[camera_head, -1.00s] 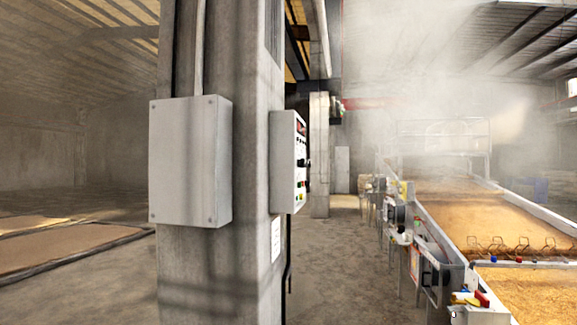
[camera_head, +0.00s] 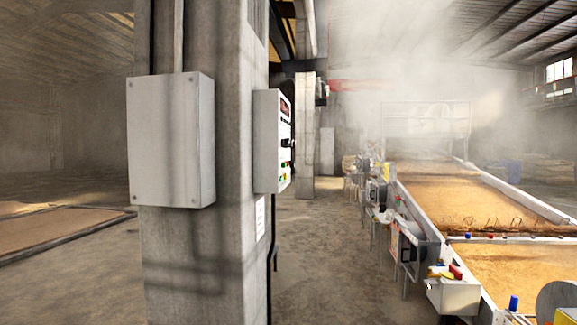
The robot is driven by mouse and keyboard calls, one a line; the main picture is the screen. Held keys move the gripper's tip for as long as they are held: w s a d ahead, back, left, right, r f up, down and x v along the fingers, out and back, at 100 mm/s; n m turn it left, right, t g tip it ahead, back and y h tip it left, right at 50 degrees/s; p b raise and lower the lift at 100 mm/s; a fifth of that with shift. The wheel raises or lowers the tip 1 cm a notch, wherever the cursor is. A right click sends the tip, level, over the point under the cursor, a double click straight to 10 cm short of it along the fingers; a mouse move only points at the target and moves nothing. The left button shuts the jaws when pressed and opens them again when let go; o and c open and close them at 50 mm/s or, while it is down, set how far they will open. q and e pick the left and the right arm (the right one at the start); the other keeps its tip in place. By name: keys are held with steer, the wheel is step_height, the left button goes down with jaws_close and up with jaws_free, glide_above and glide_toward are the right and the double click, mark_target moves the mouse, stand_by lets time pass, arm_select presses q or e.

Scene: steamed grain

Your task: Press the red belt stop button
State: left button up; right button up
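I cannot clearly pick out the belt stop button. A control panel (camera_head: 272,141) on the side of the concrete pillar faces right, seen nearly edge-on. Its dark knobs and small coloured buttons, green and red among them, are too small to tell apart. A small red part (camera_head: 455,271) sits beside a yellow part on a grey box (camera_head: 455,297) at the near side of the belt line. A small red knob (camera_head: 490,236) stands on the crossbar over the belt. Neither of my grippers is in view.
The concrete pillar (camera_head: 205,255) with a blank grey box (camera_head: 170,140) stands close, left of centre. The long belt (camera_head: 440,200) carrying brown grain runs along the right, under steam. Open floor (camera_head: 318,245) lies between pillar and belt. A framed grain bed (camera_head: 50,232) lies at left.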

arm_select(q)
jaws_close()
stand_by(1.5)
